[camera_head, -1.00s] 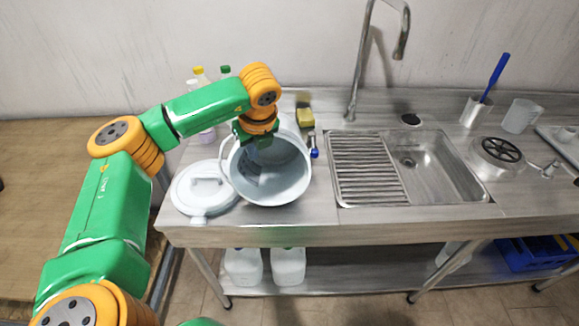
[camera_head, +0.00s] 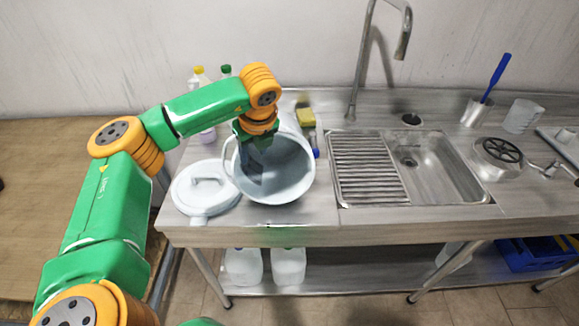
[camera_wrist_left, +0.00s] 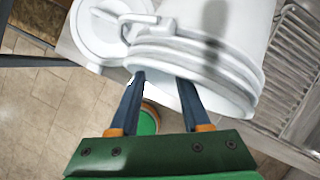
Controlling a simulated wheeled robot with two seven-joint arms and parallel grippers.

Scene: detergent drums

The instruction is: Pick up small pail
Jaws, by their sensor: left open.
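The small pail (camera_head: 290,170) is pale grey-blue and stands tilted near the counter's left front, its mouth facing the head camera. The wrist view shows the outer wall (camera_wrist_left: 215,30) and ridged rim of the pail. My left gripper (camera_head: 250,186) is open at the left side of the pail's mouth, its dark fingers overlapping the opening. In the wrist view my left gripper (camera_wrist_left: 161,77) has its fingers apart, with the tips at the rim. I cannot tell whether the wall lies between them. My right gripper is not in view.
A white round lid (camera_head: 205,187) lies left of the pail. Bottles (camera_head: 207,134) and a yellow sponge (camera_head: 306,117) are behind. A steel sink (camera_head: 435,165) lies to the right, with a tall tap (camera_head: 356,80). White jugs (camera_head: 244,266) stand on the shelf below.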

